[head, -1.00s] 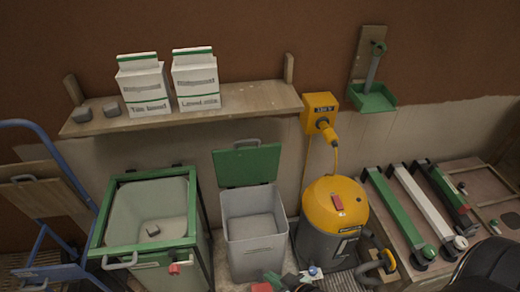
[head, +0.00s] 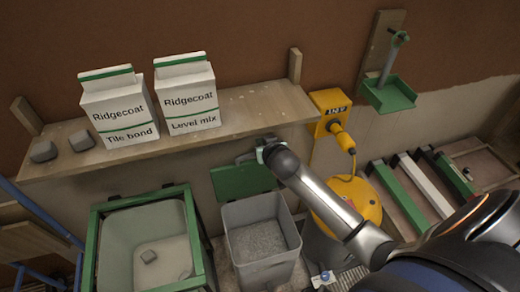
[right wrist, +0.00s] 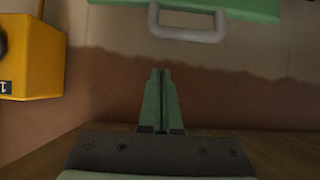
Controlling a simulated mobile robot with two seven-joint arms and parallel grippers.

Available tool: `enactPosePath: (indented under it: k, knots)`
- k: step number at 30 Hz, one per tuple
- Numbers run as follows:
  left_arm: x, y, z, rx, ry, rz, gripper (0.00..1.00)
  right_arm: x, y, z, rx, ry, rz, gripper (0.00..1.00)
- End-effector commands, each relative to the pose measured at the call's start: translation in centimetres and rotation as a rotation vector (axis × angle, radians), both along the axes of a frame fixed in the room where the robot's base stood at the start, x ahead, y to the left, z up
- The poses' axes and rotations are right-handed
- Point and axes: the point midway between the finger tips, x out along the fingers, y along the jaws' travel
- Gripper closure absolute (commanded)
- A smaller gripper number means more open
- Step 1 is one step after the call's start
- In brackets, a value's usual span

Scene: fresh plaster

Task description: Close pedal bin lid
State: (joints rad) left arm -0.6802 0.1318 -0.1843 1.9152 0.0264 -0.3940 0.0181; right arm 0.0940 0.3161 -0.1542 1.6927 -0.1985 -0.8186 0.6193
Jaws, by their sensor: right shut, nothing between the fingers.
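The pedal bin (head: 262,262) is a grey square bin, open at the top, with grey material visible inside. Its green lid (head: 232,184) stands up against the wall behind the opening. In the right wrist view the lid (right wrist: 240,8) shows along the top edge with its grey handle (right wrist: 188,35). My right gripper (head: 243,158) is at the lid's top edge in the head view and covers the handle there. In the right wrist view its green fingers (right wrist: 163,75) are shut and empty, with a visible gap between their tips and the handle. My left gripper is not in view.
A wooden shelf (head: 240,110) with two Ridgecoat cartons (head: 187,95) runs close above the lid. A green-framed tub (head: 100,240) stands left of the bin. A yellow vacuum (head: 355,200) stands to the right, partly behind my arm. A yellow socket box (head: 328,103) is on the wall.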

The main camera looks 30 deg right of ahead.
Motion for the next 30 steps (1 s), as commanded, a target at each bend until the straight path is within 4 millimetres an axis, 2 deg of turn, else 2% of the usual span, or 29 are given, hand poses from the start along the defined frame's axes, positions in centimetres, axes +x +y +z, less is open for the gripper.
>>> enactPosePath:
  k: [12,21,30]
  knots:
    - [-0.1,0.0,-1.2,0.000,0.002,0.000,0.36,5.3,-1.4,-3.3,-0.001,0.000,0.001,1.00]
    - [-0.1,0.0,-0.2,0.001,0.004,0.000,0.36,2.0,-0.5,-4.5,0.001,0.001,0.002,1.00]
    - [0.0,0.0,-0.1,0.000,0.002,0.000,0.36,1.6,-0.4,-4.7,0.001,0.000,0.002,1.00]
